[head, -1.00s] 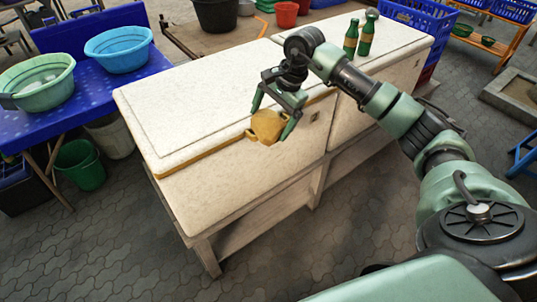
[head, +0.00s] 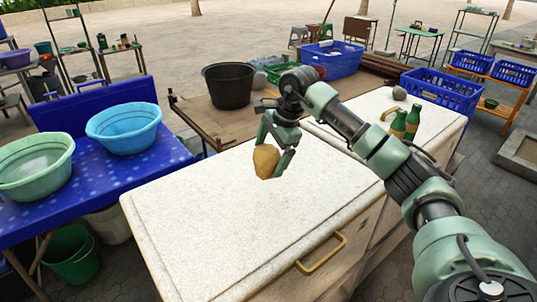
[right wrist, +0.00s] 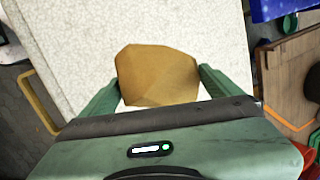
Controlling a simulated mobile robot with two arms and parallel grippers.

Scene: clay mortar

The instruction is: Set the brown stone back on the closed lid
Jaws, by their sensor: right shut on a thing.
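The brown stone (head: 266,160) is held between the fingers of my right gripper (head: 275,150), over the far part of the white lid. In the right wrist view the stone (right wrist: 158,75) sits between the two green fingers (right wrist: 157,88), with the lid (right wrist: 200,22) behind it. The closed lid (head: 215,225) is a pale speckled slab on a wooden chest, with a yellow handle (head: 321,254) at its front edge. I cannot tell exactly how high the stone is above the lid. My left gripper is not in view.
A black bucket (head: 228,85) stands on a wooden table behind. A blue table (head: 110,170) with basins is at left. The near lid is otherwise clear.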

